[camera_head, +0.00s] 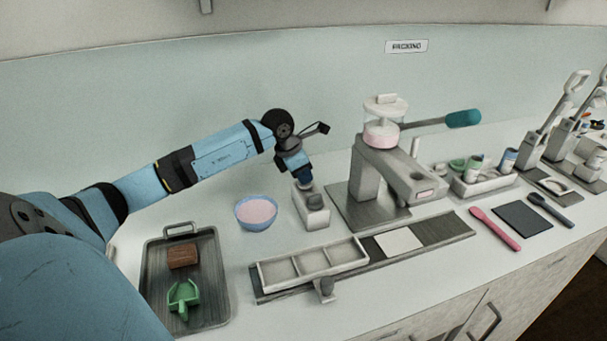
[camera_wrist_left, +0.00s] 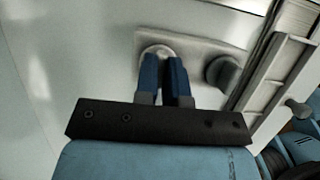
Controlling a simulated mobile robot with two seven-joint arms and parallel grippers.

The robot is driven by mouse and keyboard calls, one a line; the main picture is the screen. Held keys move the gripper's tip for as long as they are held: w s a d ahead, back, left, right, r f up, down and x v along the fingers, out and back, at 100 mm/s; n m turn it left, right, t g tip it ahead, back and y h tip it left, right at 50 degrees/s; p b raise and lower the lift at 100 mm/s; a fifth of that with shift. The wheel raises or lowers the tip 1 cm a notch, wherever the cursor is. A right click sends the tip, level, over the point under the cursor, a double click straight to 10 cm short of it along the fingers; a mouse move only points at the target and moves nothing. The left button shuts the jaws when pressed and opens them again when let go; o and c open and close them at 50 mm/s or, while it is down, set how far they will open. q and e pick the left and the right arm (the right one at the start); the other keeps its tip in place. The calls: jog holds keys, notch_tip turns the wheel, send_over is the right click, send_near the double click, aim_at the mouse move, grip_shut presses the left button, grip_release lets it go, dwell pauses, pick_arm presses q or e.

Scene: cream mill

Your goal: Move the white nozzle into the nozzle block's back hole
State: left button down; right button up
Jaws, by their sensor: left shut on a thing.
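My left gripper (camera_head: 306,182) points down over the block's back end. In the wrist view its blue fingers (camera_wrist_left: 164,65) are shut on the white nozzle (camera_wrist_left: 156,49), whose pale round rim shows at the fingertips. The fingers hide most of the nozzle, and I cannot tell how deep it sits in the back hole. A dark grey nozzle (camera_wrist_left: 222,73) stands at the block's other end. My right gripper is not in view.
A bowl of pink cream (camera_head: 256,212) stands left of the block. A press (camera_head: 370,172) with a teal handle stands to the right. A three-part tray (camera_head: 262,278) lies in front. A dark tray (camera_head: 212,290) holds a brown block and green scoop.

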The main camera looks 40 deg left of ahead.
pick_arm(q)
jog(key=shift+f, duration=0.15)
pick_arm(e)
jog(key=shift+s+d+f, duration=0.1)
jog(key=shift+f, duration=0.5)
pick_arm(q)
jog(key=c, duration=1.1)
grip_release()
jog(key=shift+r+p, duration=0.95)
jog(key=shift+r, duration=0.95)
jog(key=shift+r+p, duration=0.6)
jog(key=shift+r, duration=0.6)
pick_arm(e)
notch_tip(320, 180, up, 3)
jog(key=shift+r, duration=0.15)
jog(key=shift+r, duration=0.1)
